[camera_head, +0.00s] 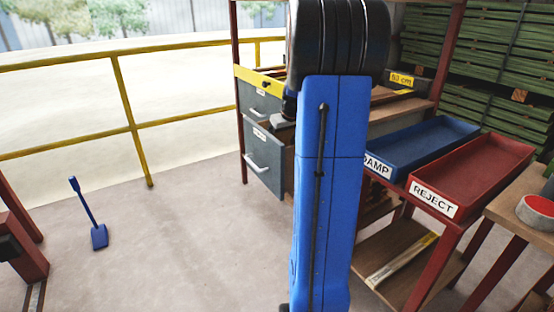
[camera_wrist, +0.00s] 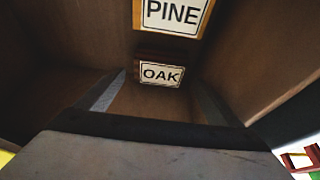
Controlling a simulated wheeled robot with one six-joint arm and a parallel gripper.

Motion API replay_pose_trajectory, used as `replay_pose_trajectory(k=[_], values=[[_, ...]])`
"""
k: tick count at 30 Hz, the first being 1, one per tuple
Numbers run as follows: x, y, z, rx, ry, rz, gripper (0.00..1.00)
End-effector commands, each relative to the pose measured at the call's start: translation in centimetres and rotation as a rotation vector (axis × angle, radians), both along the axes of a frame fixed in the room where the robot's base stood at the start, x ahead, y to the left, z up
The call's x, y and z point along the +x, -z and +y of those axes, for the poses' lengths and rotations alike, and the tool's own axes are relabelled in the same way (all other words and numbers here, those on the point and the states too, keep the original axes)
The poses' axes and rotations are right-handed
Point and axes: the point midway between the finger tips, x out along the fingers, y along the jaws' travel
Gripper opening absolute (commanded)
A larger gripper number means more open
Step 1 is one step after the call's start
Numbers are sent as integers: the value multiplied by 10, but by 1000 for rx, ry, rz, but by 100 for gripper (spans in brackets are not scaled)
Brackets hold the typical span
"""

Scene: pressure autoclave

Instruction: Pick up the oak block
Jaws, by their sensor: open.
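The oak block (camera_wrist: 162,74) is dark brown with a white OAK label and lies inside a brown wooden drawer (camera_wrist: 65,60) in the wrist view. My gripper (camera_wrist: 157,84) is open, with a grey finger on each side of the view and the oak block between and beyond the fingertips. I cannot tell whether either finger touches it. A lighter pine block (camera_wrist: 172,14) with a PINE label lies just past the oak block. In the head view my blue arm hides the gripper and the blocks; the open lower drawer (camera_head: 264,160) shows at its left.
The drawer's walls rise close around the gripper. In the head view a blue DAMP tray (camera_head: 425,140) and a red REJECT tray (camera_head: 480,170) stand to the right.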

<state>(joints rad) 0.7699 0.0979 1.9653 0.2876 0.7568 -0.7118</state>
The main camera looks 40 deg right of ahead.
Motion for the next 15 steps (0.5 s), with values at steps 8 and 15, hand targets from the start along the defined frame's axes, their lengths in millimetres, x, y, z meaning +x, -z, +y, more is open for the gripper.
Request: replay_pose_trajectory(k=[8, 15], values=[[15, 27, -3, 3, 0, 1, 88], [22, 45, -5, 0, -1, 0, 88]])
